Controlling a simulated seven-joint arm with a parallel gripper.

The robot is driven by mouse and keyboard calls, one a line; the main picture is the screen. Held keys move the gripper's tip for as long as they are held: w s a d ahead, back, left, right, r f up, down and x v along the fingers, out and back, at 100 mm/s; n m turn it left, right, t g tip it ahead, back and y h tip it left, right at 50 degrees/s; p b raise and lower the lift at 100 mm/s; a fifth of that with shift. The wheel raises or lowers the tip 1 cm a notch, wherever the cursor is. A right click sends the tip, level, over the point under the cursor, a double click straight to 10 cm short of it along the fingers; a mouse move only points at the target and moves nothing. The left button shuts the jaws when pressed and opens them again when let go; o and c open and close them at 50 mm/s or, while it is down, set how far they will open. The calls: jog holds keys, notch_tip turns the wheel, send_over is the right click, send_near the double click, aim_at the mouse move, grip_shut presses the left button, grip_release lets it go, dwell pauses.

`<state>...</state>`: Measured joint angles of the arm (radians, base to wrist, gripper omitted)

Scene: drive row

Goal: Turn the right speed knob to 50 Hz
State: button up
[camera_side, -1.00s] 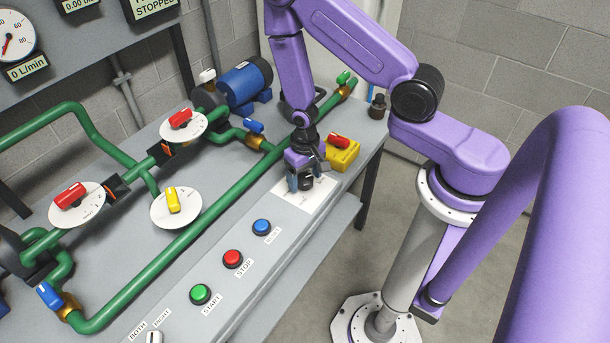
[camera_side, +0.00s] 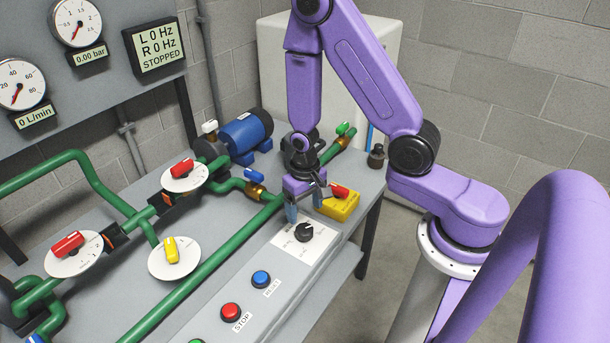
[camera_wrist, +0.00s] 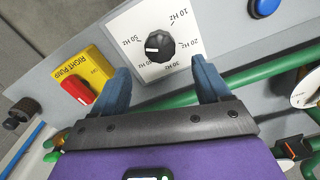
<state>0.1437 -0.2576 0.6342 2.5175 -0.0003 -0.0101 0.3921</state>
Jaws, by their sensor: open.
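The black speed knob (camera_side: 304,232) sits on a white scale plate (camera_side: 318,245) on the bench's front panel. In the wrist view the knob (camera_wrist: 160,46) has a white mark toward the picture's left, and Hz labels surround it upside down. My gripper (camera_side: 305,208) is open and empty, behind the knob and apart from it in the side view. In the wrist view its blue fingertips (camera_wrist: 160,68) are spread wide, just below the knob in the picture, with nothing between them. The display (camera_side: 160,48) reads L 0 Hz, R 0 Hz, STOPPED.
A yellow box with a red switch (camera_side: 339,203), labelled RIGHT PUMP in the wrist view, stands close beside my gripper. Blue (camera_side: 261,279) and red (camera_side: 231,311) buttons lie along the panel. Green pipes (camera_side: 215,255) run behind the panel.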

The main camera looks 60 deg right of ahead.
notch_tip(320, 180, up, 10)
dwell(0.6)
dwell(0.4)
jog(key=s+a+r+n, duration=0.2)
jog(key=s+r+n, duration=0.3)
jog(key=s+n, duration=0.3)
jog(key=s+a+r+n, duration=0.2)
jog(key=s+r+n, duration=0.3)
jog(key=s, duration=0.5)
jog(key=n, duration=0.2)
jog(key=shift+s+a+n, duration=0.3)
jog(key=shift+a+n, duration=0.05)
jog(key=shift+n, duration=0.05)
